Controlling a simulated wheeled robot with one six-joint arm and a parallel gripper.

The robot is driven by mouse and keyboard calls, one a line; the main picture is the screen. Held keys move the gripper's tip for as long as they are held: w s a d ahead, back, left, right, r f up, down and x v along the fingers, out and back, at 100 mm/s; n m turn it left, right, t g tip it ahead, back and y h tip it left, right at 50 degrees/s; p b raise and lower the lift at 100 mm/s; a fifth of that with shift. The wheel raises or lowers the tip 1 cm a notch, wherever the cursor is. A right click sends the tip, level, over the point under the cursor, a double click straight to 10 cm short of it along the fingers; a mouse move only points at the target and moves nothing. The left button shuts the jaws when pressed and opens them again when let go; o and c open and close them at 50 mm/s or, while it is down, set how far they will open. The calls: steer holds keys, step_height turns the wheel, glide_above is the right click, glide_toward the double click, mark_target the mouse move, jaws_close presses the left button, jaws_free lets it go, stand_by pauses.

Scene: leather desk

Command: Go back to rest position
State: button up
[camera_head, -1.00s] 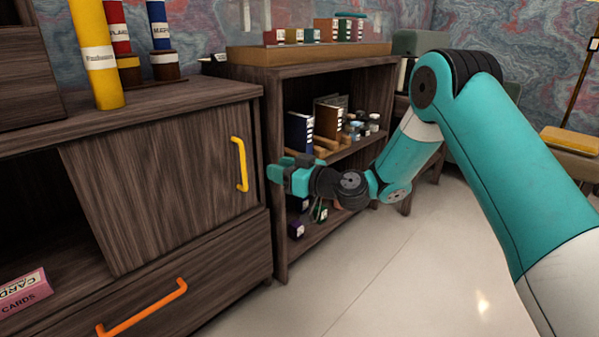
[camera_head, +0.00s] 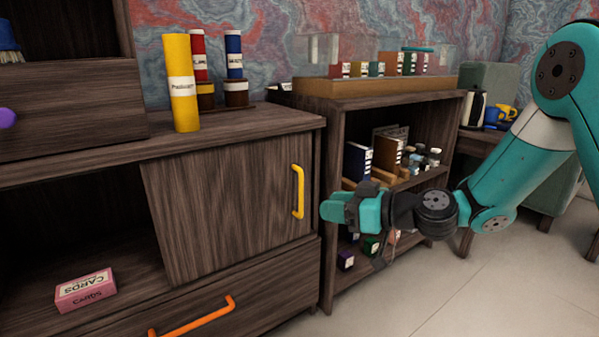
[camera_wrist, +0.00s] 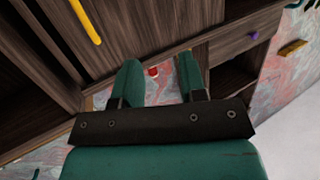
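A small red thing shows far behind the gap, too small to name. My arm reaches in from the right in the head view, bent at the elbow.
A yellow-handled sliding door (camera_head: 297,192) and an orange-handled drawer (camera_head: 195,320) are near my gripper. A pink cards box (camera_head: 86,291) lies in the open compartment. A bookshelf (camera_head: 335,150) stands behind my arm. The floor (camera_head: 480,290) at lower right is clear.

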steer(key=s+a+r+g+h+p, duration=0.1)
steer(key=s+a+r+g+h, duration=0.15)
steer(key=s, duration=0.45)
steer(key=s+a+r+g+h+p, duration=0.1)
steer(key=s+r+g, duration=0.25)
steer(key=s, duration=0.45)
steer(key=s+d+r+m+g+h+p, duration=0.1)
steer(key=s+d+r+m+h+p, duration=0.15)
steer(key=s, duration=0.45)
steer(key=s+d+r+m+g+h+p, duration=0.1)
steer(key=s+d+g+h+p, duration=0.2)
steer(key=s, duration=0.5)
step_height(320, 180, up, 36)
steer(key=d+t+p, duration=0.1)
steer(key=p, duration=3.3)
steer(key=shift+w+d+p, duration=0.15)
steer(key=shift+w+p, duration=0.1)
steer(key=shift+p, duration=0.1)
